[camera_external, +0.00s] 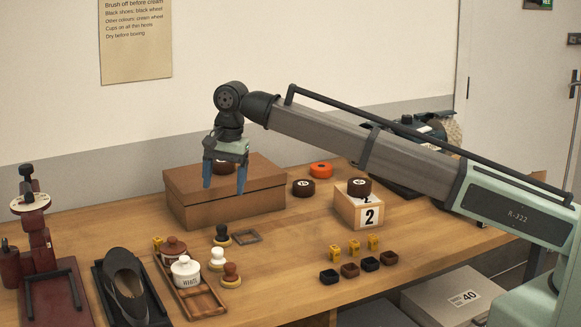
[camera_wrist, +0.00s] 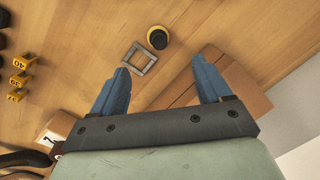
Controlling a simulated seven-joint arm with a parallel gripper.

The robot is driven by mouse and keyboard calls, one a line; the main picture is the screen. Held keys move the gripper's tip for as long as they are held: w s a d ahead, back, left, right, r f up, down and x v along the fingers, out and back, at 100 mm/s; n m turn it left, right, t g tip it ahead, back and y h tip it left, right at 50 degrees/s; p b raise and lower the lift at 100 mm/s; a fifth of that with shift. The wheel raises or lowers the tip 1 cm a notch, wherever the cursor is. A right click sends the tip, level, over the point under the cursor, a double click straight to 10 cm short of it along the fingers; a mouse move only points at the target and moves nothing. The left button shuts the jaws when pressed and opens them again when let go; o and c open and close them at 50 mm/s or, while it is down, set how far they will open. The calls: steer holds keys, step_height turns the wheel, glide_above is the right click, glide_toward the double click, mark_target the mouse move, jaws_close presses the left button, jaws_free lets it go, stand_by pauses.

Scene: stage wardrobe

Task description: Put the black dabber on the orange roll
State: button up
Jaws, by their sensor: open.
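The black dabber (camera_external: 222,232) stands upright on the table with a pale yellowish base, left of a small grey square frame (camera_external: 246,237). In the wrist view the dabber (camera_wrist: 158,37) shows from above, near the top, beyond the fingertips. The orange roll (camera_external: 321,170) lies flat behind a black roll, right of the brown box; I cannot see it in the wrist view. My gripper (camera_external: 224,187) points down with blue fingers apart and empty, above the front of the brown box. In the wrist view my gripper (camera_wrist: 160,66) has nothing between its fingers.
The brown box (camera_external: 226,203) stands below my gripper. Dark rolls lie on it, on the table (camera_external: 303,187) and on the number 2 box (camera_external: 360,211). White (camera_external: 217,258) and brown dabbers (camera_external: 231,273) and a jar tray (camera_external: 203,303) stand nearby. Yellow tags (camera_external: 354,246) and small dark blocks are at front right.

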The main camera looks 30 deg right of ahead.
mark_target(223, 225)
steer(key=f+m, duration=0.3)
steer(key=m, duration=0.1)
steer(key=f+m, duration=0.2)
steer(key=m, duration=0.2)
steer(key=a+f+m, duration=0.1)
steer(key=f+m, duration=0.2)
steer(key=m, duration=0.1)
steer(key=shift+f, duration=0.3)
steer(key=shift+w+f, duration=0.15)
steer(key=shift+f, duration=1.15)
steer(key=shift+w+f, duration=0.15)
steer(key=shift+f, duration=1.15)
steer(key=shift+c, duration=0.2)
steer(key=c, duration=1.2)
steer(key=shift+o, duration=0.2)
steer(key=shift+r, duration=0.1)
step_height(223, 225, up, 10)
steer(key=shift+f, duration=0.1)
